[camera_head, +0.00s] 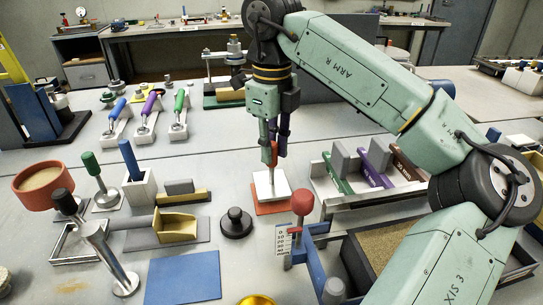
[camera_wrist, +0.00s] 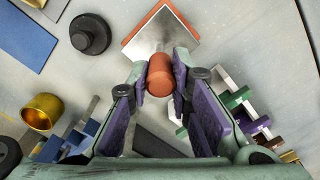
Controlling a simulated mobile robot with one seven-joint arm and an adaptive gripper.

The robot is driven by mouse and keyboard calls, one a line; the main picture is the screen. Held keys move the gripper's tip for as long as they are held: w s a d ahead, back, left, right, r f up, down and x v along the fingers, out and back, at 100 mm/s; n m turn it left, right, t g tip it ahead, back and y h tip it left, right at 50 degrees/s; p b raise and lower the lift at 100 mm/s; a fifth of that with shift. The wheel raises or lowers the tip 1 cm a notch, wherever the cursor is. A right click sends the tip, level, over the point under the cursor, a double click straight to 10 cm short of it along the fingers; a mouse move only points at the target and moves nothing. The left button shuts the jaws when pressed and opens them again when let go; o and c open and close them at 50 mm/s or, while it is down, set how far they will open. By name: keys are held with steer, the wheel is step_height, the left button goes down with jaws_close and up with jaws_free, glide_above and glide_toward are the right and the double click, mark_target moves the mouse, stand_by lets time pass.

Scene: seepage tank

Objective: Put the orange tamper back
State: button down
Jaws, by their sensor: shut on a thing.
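The orange tamper has an orange handle (camera_head: 272,155) and a square pale metal plate (camera_head: 270,184) at its foot. It stands upright over a square orange mat (camera_head: 273,208) at the middle of the bench. My gripper (camera_head: 274,150) points down and is shut around the top of the handle. In the wrist view the round handle end (camera_wrist: 160,75) sits between the purple finger pads, and the plate (camera_wrist: 160,38) covers most of the mat, leaving orange edges. I cannot tell whether the plate touches the mat or hangs just above it.
A black round weight (camera_head: 236,223) stands left of the mat. A rack with colored handles (camera_head: 372,174) is close on the right. A red-knobbed post (camera_head: 303,201) stands in front. A green-handled tamper (camera_head: 97,170) and blue mat (camera_head: 184,277) are left.

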steer(key=shift+f, duration=1.25)
steer(key=shift+f, duration=0.2)
steer(key=c, duration=1.5)
jaws_free()
steer(key=shift+o, duration=0.2)
step_height(320, 180, up, 12)
steer(key=shift+r, duration=0.25)
